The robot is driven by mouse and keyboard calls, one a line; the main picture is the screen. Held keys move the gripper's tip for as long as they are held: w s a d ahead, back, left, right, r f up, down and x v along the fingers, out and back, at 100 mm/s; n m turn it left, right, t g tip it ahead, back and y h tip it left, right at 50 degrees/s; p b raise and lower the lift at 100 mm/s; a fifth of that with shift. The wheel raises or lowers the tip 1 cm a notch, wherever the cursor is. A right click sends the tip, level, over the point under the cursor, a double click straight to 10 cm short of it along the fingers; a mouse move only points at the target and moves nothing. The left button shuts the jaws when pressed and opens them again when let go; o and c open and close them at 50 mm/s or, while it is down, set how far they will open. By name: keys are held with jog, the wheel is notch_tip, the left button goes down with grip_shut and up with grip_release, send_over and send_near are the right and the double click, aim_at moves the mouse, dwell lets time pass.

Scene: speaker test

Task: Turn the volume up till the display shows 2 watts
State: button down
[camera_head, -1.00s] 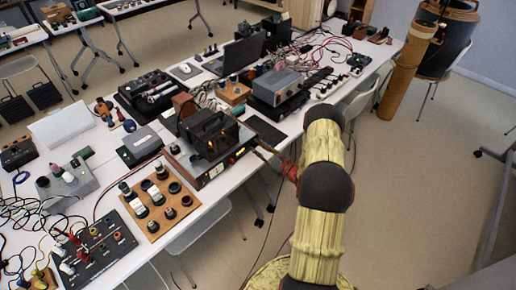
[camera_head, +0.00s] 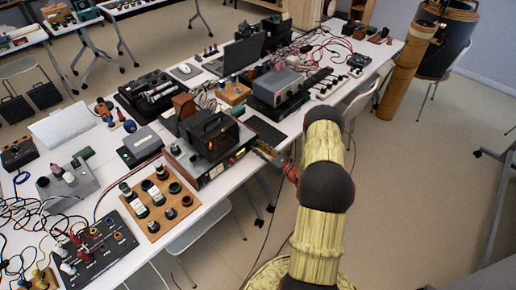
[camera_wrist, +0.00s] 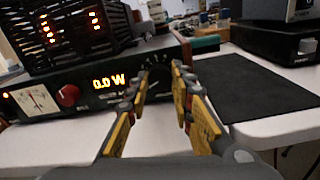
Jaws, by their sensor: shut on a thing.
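The amplifier (camera_head: 212,170) is a dark box with a caged, glowing top, near the table's front edge. Its front panel (camera_wrist: 85,95) faces the wrist camera. The orange display (camera_wrist: 109,81) reads 0.0 W. A needle meter (camera_wrist: 36,101) and a red knob (camera_wrist: 67,95) are to the left of the display. My gripper (camera_wrist: 160,76) is at the panel's right part, its yellow-sided fingers on either side of a dark round knob (camera_wrist: 156,72). It is shut on this knob, whose markings are too dark to read. In the head view my gripper (camera_head: 264,150) is at the amplifier's right front.
A black mat (camera_wrist: 255,88) lies to the right of the amplifier. A wooden board with knobs (camera_head: 158,222) and a black panel with cables (camera_head: 108,255) stand to the left. Open floor lies in front of the table.

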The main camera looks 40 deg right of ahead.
jog(key=m, duration=0.5)
jog(key=shift+m+p, duration=0.3)
dwell(0.4)
jog(key=c, duration=1.5)
grip_release()
jog(key=shift+c, duration=0.2)
jog(key=s+d, duration=0.1)
jog(key=s, duration=1.1)
